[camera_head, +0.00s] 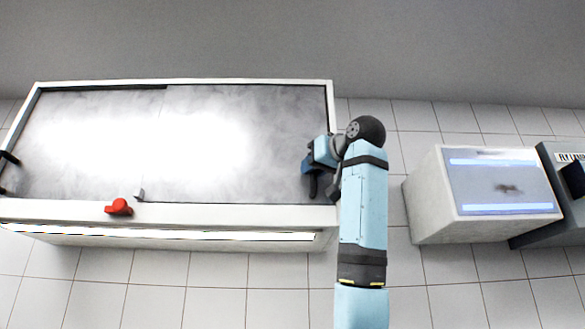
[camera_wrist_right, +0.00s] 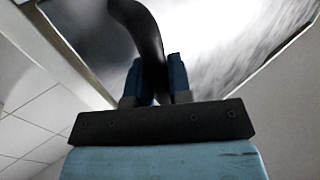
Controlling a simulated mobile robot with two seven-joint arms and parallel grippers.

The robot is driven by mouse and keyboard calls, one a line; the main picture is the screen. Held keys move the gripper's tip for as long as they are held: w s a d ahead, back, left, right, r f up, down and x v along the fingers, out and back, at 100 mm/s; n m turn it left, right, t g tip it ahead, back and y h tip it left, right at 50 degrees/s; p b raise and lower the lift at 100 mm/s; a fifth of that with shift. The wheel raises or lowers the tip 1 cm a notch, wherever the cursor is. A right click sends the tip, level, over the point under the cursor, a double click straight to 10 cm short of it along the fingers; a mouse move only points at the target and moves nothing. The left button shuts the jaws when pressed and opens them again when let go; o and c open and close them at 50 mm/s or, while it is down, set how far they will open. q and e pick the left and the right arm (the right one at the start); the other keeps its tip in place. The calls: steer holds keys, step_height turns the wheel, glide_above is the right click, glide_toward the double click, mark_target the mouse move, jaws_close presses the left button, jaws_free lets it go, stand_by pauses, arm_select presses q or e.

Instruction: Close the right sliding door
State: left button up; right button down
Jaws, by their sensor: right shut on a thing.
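The right sliding door (camera_head: 270,120) is a grey, glossy panel on the right half of the white-framed unit. Its right edge lies close to the frame's right side, partly hidden by my arm. My right gripper (camera_head: 314,180) is at that end of the door, shut on the dark door handle. In the right wrist view the curved black handle (camera_wrist_right: 150,45) passes between the blue fingers of the gripper (camera_wrist_right: 155,78). The left door (camera_head: 80,130) covers the left half, with a dark handle (camera_head: 8,158) at its far left. My left gripper is out of view.
A red knob (camera_head: 118,207) and a small grey tab (camera_head: 139,195) are on the unit's front frame (camera_head: 230,214). Tiled floor lies in front.

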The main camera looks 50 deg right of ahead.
steer(key=shift+s+d, duration=0.2)
steer(key=shift+s, duration=0.05)
steer(key=c, duration=1.1)
jaws_free()
steer(key=shift+r, duration=0.1)
steer(key=shift+c, duration=0.2)
steer(key=shift+o, duration=0.4)
steer(key=shift+s+d, duration=0.15)
steer(key=shift+s, duration=0.1)
steer(key=b+v, duration=0.5)
steer(key=v, duration=0.9)
